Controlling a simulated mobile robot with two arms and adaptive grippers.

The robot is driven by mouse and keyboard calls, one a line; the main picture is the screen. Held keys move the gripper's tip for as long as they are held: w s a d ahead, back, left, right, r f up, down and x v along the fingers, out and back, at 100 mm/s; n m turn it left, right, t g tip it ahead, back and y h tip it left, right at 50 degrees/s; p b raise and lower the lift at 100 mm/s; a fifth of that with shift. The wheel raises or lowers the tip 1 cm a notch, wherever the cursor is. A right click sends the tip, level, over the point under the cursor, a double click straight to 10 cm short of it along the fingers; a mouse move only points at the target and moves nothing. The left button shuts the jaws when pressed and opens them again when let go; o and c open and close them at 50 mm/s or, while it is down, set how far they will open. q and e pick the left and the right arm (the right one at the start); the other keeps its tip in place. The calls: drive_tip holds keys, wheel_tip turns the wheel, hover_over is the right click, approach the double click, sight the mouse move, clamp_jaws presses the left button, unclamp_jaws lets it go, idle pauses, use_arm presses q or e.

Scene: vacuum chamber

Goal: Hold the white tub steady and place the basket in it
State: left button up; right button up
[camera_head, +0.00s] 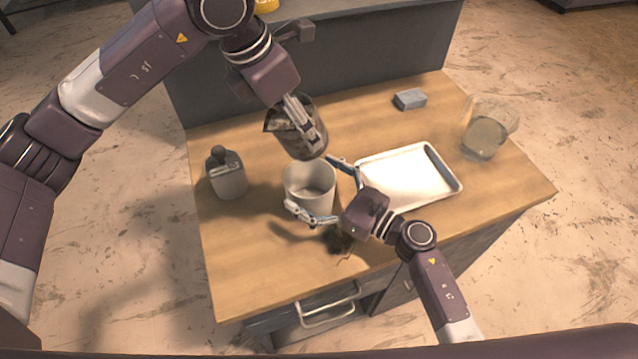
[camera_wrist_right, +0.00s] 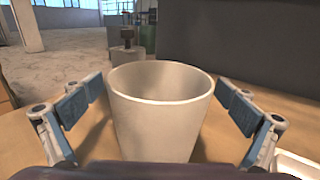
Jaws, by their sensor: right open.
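The white tub (camera_head: 306,190) stands on the wooden table, with its opening facing up and looking empty. My right gripper (camera_head: 312,186) is open, with one finger on each side of the tub. In the right wrist view the tub (camera_wrist_right: 162,115) stands between the spread fingers, with a visible gap on both sides. The dark basket (camera_head: 309,147) is just behind the tub's rim, tilted, in the head view. My left gripper (camera_head: 303,118) reaches down from above and appears shut on the basket; its fingertips partly hide it.
A white metal tray (camera_head: 400,180) lies right of the tub. A grey-blue block (camera_head: 410,99) and a clear glass jug (camera_head: 484,137) stand farther right. A grey canister (camera_head: 228,178) stands left of the tub. The front left of the wooden table (camera_head: 245,265) is clear.

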drive_tip(key=shift+c, duration=0.3)
drive_tip(key=c, duration=1.2)
use_arm(q)
wheel_tip(320, 180, down, 12)
drive_tip(key=shift+f, duration=0.25)
use_arm(e)
drive_tip(key=shift+c, duration=0.2)
use_arm(q)
drive_tip(key=o, duration=1.5)
drive_tip(key=shift+r, duration=0.1)
drive_tip(key=v, duration=1.2)
